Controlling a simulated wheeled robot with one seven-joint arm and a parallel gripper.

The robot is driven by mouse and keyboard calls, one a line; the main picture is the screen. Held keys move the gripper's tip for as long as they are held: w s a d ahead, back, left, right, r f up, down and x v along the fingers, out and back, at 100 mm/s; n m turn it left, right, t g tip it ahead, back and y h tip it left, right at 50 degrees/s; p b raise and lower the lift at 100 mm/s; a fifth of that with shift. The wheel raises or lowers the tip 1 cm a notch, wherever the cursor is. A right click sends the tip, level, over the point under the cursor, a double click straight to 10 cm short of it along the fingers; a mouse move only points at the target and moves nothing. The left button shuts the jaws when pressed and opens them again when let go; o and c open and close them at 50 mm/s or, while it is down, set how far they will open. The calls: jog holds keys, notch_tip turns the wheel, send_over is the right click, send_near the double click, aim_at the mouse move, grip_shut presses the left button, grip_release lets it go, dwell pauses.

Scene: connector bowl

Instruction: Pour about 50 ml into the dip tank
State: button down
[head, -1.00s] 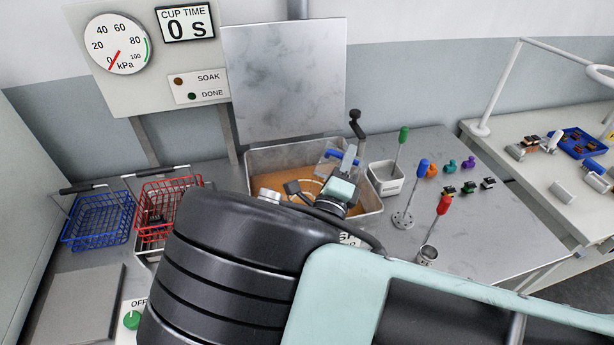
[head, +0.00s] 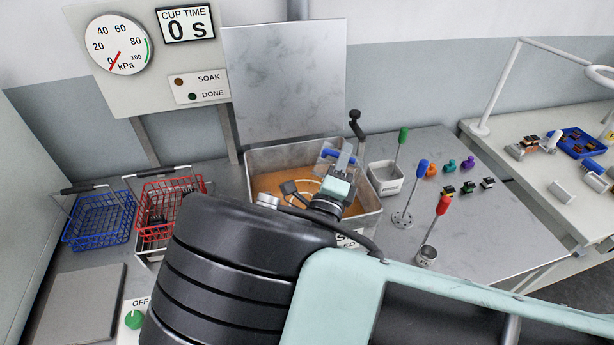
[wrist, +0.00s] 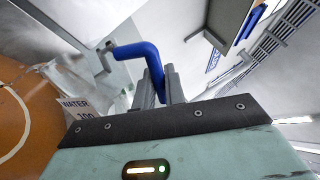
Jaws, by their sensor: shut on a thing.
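The dip tank (head: 290,156) is an open grey metal tank holding orange-brown liquid (head: 268,184), which also shows at the left of the wrist view (wrist: 25,110). My gripper (head: 347,153) is over the tank's right part, shut on the blue handle (wrist: 146,56) of a clear jug (wrist: 88,88). The handle also shows in the head view (head: 338,156). The jug has a white label reading "WATER 100" and appears above the tank. Its exact tilt and fill level are unclear. I see no stream leaving it. My arm hides the tank's front left.
A red basket (head: 160,192) and a blue basket (head: 97,220) stand left of the tank. A small white container (head: 386,180) and several tools with coloured handles stand to the right. A metal panel (head: 285,80) rises behind the tank.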

aim_at(361, 167)
jog(key=shift+w+a+r+n+p, duration=0.1)
jog(key=shift+a+r+n+p, duration=0.25)
jog(key=shift+a+n, duration=0.2)
dwell(0.6)
jog(key=shift+s+d+f+m+h+b, duration=0.25)
jog(key=shift+d+f+m+h+b, duration=0.15)
jog(key=shift+d+f+m+b, duration=0.6)
jog(key=m, duration=0.1)
jog(key=d+m+h+p, duration=0.1)
jog(key=m, duration=0.1)
jog(key=shift+s+d+r+g, duration=0.15)
jog(key=shift+d+r+g, duration=0.15)
jog(key=shift+g, duration=0.1)
jog(key=shift+s+d+f+m+g+h, duration=0.1)
jog(key=shift+d+f+m+g+h, duration=0.15)
jog(key=shift+m, duration=0.25)
jog(key=shift+d+f+m+g+h, duration=0.1)
jog(key=shift+f+m, duration=0.2)
jog(key=shift+m, duration=0.15)
jog(key=shift+d+m, duration=0.2)
jog(key=shift+m, duration=0.4)
jog(key=s+d+f+m+g+p, duration=0.1)
jog(key=d+f+m+g+p, duration=0.2)
jog(key=d+m, duration=0.3)
jog(key=shift+s+d+m+g, duration=0.4)
jog(key=shift+m+g, duration=0.15)
jog(key=shift+m, duration=1.85)
